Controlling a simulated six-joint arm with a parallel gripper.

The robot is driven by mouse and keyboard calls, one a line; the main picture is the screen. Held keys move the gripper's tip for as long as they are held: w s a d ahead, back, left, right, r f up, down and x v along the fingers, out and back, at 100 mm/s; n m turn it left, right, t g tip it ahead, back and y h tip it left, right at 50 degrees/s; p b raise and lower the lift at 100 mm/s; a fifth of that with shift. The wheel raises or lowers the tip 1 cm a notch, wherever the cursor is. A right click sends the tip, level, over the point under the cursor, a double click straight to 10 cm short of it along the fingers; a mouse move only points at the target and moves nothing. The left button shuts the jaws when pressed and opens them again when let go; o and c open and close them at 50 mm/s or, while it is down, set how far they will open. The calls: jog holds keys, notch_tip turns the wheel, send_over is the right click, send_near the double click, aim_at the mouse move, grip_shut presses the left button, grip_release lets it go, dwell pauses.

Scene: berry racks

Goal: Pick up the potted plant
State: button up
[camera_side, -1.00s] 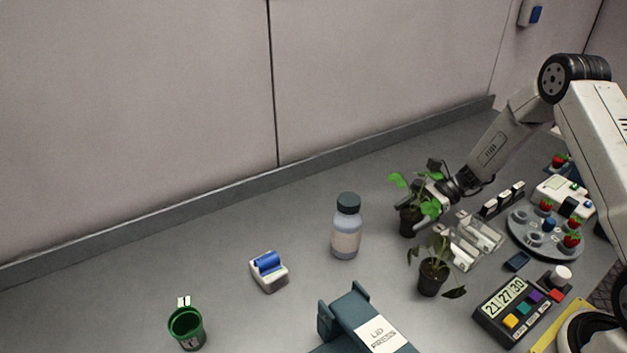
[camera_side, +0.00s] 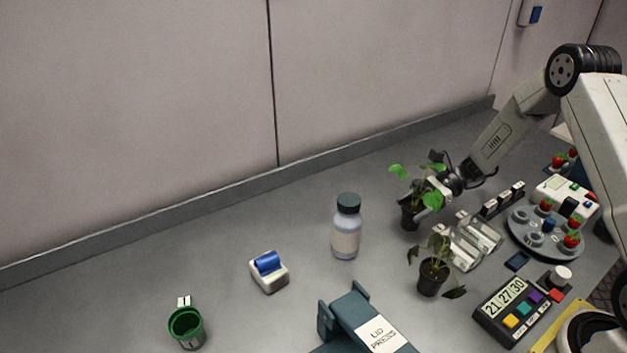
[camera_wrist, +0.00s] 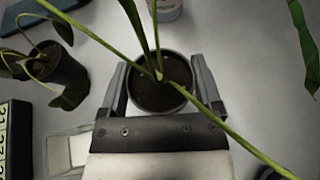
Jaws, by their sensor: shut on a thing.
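A potted plant with bright green leaves in a dark pot (camera_side: 409,217) is at the back right of the bench in the side view. In the wrist view its pot (camera_wrist: 160,94) sits between the two fingers of my gripper (camera_wrist: 163,90), and its stems rise toward the camera. My gripper (camera_side: 436,192) is shut on this pot. The pot appears upright; I cannot tell whether its base touches the bench. A second plant, darker and drooping (camera_side: 433,276), stands nearer the front; it also shows at the left of the wrist view (camera_wrist: 62,68).
A capped bottle (camera_side: 346,228) stands left of the held plant. Clear holders (camera_side: 470,242), a round berry rack (camera_side: 520,243) and a timer (camera_side: 506,311) crowd the right. A lid press (camera_side: 362,322), a blue-topped device (camera_side: 268,272) and a green cup (camera_side: 187,328) stand toward the front left.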

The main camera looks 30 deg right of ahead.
jog(key=s+a+r, duration=0.1)
jog(key=s+r, duration=0.9)
jog(key=s, duration=0.4)
jog(key=shift+a+r, duration=0.3)
jog(key=shift+r, duration=0.05)
jog(key=shift+w, duration=0.1)
